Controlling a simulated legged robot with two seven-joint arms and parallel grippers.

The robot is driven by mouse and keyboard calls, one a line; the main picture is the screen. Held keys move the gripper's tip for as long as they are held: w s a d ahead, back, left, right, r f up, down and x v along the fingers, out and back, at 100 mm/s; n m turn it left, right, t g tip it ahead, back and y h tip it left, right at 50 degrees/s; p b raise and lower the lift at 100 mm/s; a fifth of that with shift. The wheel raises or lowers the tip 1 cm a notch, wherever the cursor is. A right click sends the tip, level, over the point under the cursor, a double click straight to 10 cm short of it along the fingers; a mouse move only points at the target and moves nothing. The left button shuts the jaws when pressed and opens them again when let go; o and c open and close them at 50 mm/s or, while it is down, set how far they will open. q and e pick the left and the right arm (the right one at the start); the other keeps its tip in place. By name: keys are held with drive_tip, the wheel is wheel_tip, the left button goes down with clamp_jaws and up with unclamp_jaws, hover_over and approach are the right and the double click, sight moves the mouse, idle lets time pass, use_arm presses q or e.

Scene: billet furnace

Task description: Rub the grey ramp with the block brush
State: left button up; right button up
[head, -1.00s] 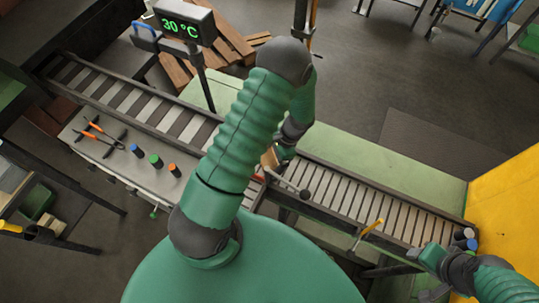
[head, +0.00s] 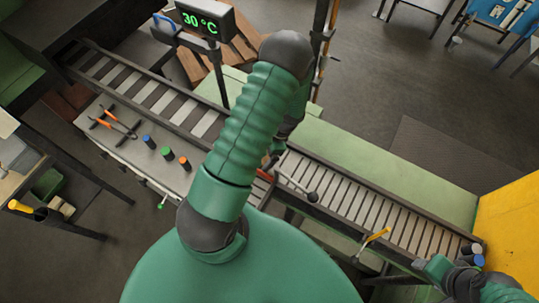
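My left arm spans the middle of the head view, bends at the top and comes down behind its own forearm. My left gripper (head: 275,160) is small, dark and mostly hidden by the arm, at the near end of the right roller conveyor. I cannot make out its fingers or the block brush. The grey ramp cannot be told apart for certain; the stretch between the two conveyors is largely covered by my arm. My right gripper (head: 432,268) is at the lower right, beside the conveyor's far right end; its fingers are not clear.
A roller conveyor (head: 345,195) runs to the yellow housing (head: 510,225). A slatted conveyor (head: 130,80) lies left. A grey bench (head: 110,145) holds tongs (head: 115,124) and several coloured cylinders (head: 166,153). A display (head: 205,20) reads 30 °C. A yellow-handled lever (head: 375,235) stands at the conveyor's front.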

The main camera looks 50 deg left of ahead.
use_arm(q)
drive_tip(key=shift+s+a, duration=0.2)
drive_tip(key=shift+s, duration=0.05)
drive_tip(key=shift+a, duration=0.25)
drive_tip(key=a, duration=0.1)
drive_tip(key=s+a, duration=0.1)
drive_tip(key=shift+a, duration=0.75)
drive_tip(key=shift+d+r+p, duration=0.15)
drive_tip(key=shift+r+p, duration=0.3)
drive_tip(key=shift+p, duration=0.05)
wheel_tip(320, 180, up, 6)
drive_tip(key=p, duration=0.4)
drive_tip(key=shift+f, duration=0.3)
